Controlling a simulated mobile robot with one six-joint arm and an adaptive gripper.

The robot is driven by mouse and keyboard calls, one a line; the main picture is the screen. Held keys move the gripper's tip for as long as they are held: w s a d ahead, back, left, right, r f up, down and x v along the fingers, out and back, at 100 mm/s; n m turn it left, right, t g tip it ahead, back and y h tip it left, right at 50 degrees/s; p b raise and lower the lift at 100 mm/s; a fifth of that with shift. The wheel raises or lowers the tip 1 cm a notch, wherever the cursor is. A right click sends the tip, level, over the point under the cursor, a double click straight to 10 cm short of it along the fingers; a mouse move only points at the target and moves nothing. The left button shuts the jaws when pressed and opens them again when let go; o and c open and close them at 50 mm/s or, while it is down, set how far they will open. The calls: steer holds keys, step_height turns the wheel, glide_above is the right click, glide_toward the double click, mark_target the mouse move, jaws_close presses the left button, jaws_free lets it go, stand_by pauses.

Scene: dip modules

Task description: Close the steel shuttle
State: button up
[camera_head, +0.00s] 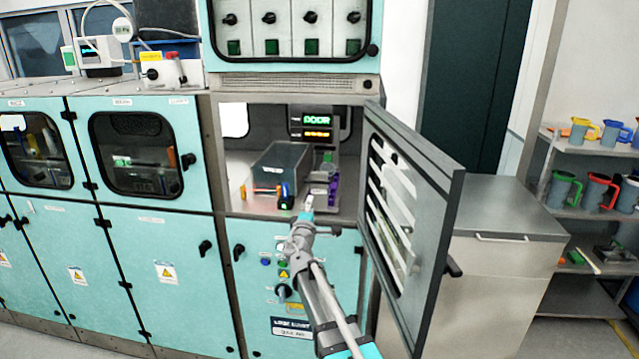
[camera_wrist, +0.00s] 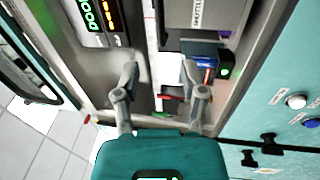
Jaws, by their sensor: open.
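A grey steel box (camera_head: 281,165) sits inside the open compartment. In the wrist view a grey body (camera_wrist: 222,14) with a small label, perhaps reading "SHUTTLE", shows at the top; it seems to be the same box. I cannot tell for sure whether its lid is open or shut. My gripper (camera_head: 309,203) is at the front edge of the compartment, in front and right of the box. In the wrist view my gripper (camera_wrist: 159,76) has its two fingers spread apart, with nothing held between them. The box is beyond the fingertips, apart from them.
The slatted grey door (camera_head: 420,215) stands swung open to the right of my arm. Small coloured items (camera_head: 285,195) and a purple part (camera_head: 333,188) lie near the compartment's front. A lit display (camera_head: 316,121) is at its back. A steel cabinet (camera_head: 500,225) stands right.

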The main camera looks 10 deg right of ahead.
mark_target(316, 183)
steer(key=p+x, duration=0.2)
steer(key=x, duration=1.1)
steer(key=shift+r, duration=0.1)
jaws_close()
